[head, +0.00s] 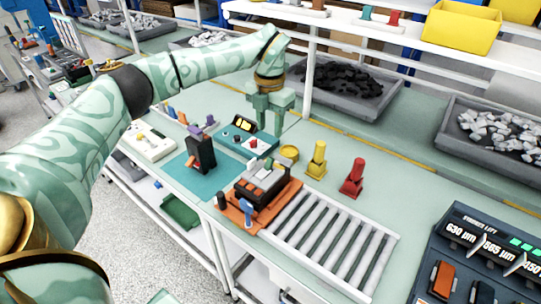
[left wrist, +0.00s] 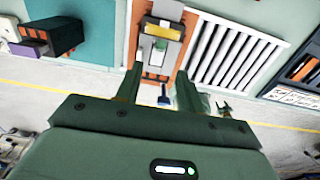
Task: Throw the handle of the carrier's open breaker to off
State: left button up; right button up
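An orange carrier (head: 287,199) sits at the left end of the roller track and holds a dark breaker (head: 262,184) with a pale top and a green part. In the left wrist view the carrier (left wrist: 153,73) and its breaker (left wrist: 160,48) lie beyond my fingertips; I cannot tell the handle's position. A blue-topped lever (head: 248,210) stands at the carrier's near side. My left gripper (head: 267,128) points down behind the carrier, apart from it. Its fingers are spread and empty, and it also shows in the left wrist view (left wrist: 158,82).
A dark block with a purple top (head: 201,152) stands on a teal mat (head: 180,169). A teal control box (head: 247,140), a yellow post (head: 316,160) and a red post (head: 353,178) stand nearby. The roller track (head: 330,236) runs right toward a dark panel (head: 480,255).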

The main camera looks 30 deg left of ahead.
aim_at(270, 158)
pick_arm(q)
notch_tip(270, 158, down, 10)
jog(key=shift+b, duration=0.7)
grip_shut()
